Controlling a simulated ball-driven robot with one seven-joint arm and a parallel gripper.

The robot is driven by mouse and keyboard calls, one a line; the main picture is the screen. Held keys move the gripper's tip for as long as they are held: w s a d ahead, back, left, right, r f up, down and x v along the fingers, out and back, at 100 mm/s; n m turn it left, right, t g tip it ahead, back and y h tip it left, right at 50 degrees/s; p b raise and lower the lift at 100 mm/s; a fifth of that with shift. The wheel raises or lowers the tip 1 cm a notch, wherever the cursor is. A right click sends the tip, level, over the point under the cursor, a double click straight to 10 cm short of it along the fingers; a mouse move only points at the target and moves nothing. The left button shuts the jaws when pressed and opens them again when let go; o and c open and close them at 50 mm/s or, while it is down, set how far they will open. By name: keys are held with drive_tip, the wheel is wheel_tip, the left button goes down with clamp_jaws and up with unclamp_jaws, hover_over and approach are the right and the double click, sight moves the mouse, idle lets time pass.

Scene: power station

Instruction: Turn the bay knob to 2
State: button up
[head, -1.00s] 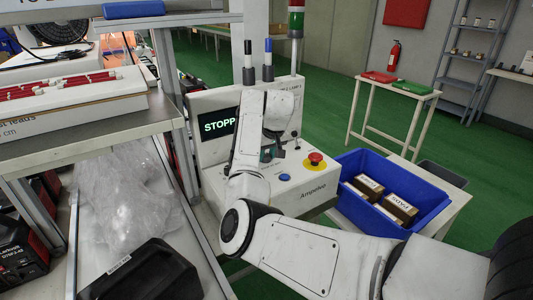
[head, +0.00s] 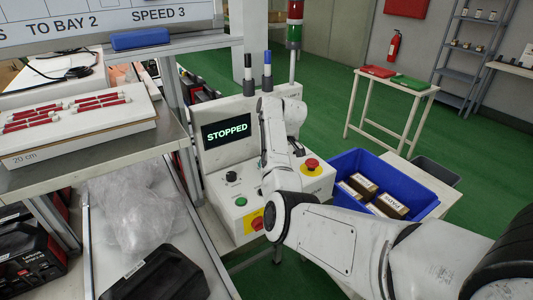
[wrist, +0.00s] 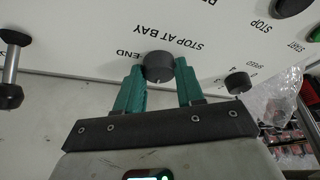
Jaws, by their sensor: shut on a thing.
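The bay knob (wrist: 158,66) is a round dark knob under the upside-down lettering "STOP AT BAY" in the wrist view. The teal fingers of my gripper (wrist: 159,78) stand on either side of it and are shut on it. The knob's pointer and setting cannot be read. In the head view my arm hides the bay knob and the gripper. The white control box (head: 216,160) has a screen (head: 227,131) reading "STOPPED".
Another dark knob (wrist: 238,82) sits beside my gripper. A green button (head: 241,201), a red switch (head: 257,223) and a red emergency button (head: 311,164) are on the box. A blue crate (head: 412,185) stands at right. A board (head: 110,22) reads "TO BAY 2" and "SPEED 3".

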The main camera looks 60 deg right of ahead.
drive_tip(key=shift+d+n+y, duration=0.1)
drive_tip(key=shift+n+y, duration=0.7)
drive_tip(key=shift+n, duration=1.2)
drive_tip(key=shift+w, duration=0.1)
drive_tip(key=o, duration=1)
drive_tip(key=v, duration=1)
drive_tip(key=shift+r, duration=0.4)
